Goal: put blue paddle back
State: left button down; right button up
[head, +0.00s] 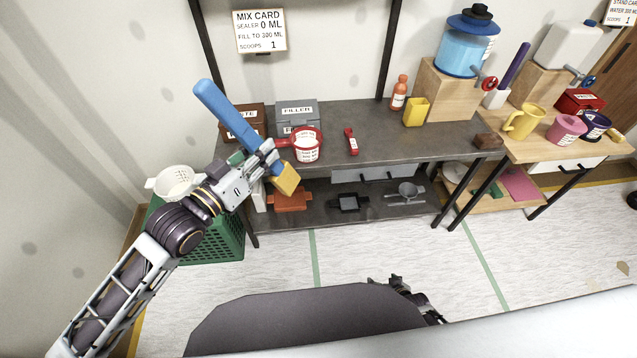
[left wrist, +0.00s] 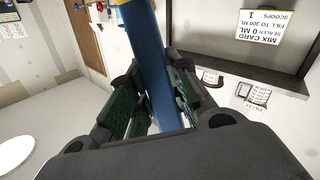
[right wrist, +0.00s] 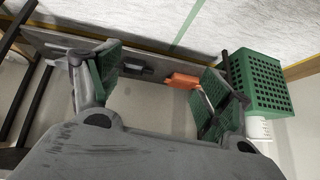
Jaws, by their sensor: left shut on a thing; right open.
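The blue paddle (head: 226,112) has a long blue handle and a yellow end (head: 286,181). My left gripper (head: 262,158) is shut on it, and the paddle is tilted, blue end up to the left and yellow end down to the right. It is held in front of the left end of the grey bench. In the left wrist view the blue shaft (left wrist: 152,65) runs between the fingers. My right gripper (right wrist: 160,88) is open and empty. In the head view only a small dark part of the right arm shows low down.
The grey bench (head: 375,135) holds a red measuring cup (head: 307,150), filler bin (head: 297,112), red-handled tool (head: 351,142), orange bottle (head: 399,92) and yellow holder (head: 415,112). A purple stick (head: 516,64) stands in a white holder (head: 495,98). A green crate (head: 222,240) stands left.

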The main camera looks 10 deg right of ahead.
jog(key=w+a+r+m+t+y, duration=0.15)
jog(key=w+a+r, duration=0.25)
jog(key=r, duration=0.6)
jog(key=w+a+r+m+t+y, duration=0.1)
jog(key=w+a+r+m+y, duration=0.25)
jog(key=r, duration=0.55)
jog(key=w+a+r+m+t, duration=0.1)
jog(key=w+a+r+t, duration=0.1)
jog(key=w+a+r, duration=0.6)
jog(key=s+a+r+m+y, duration=0.2)
jog(key=r, duration=0.7)
jog(key=s+a+r+m+y, duration=0.1)
jog(key=r+m+y, duration=0.15)
jog(key=r, duration=0.65)
jog(key=m+y, duration=0.4)
jog(key=m, duration=0.8)
send_near(277, 167)
jog(key=shift+s+d+r+g, duration=0.1)
jog(key=shift+d+r+g, duration=0.25)
jog(key=shift+d+g, duration=0.1)
jog(key=shift+a, duration=0.1)
jog(key=shift+x, duration=5.95)
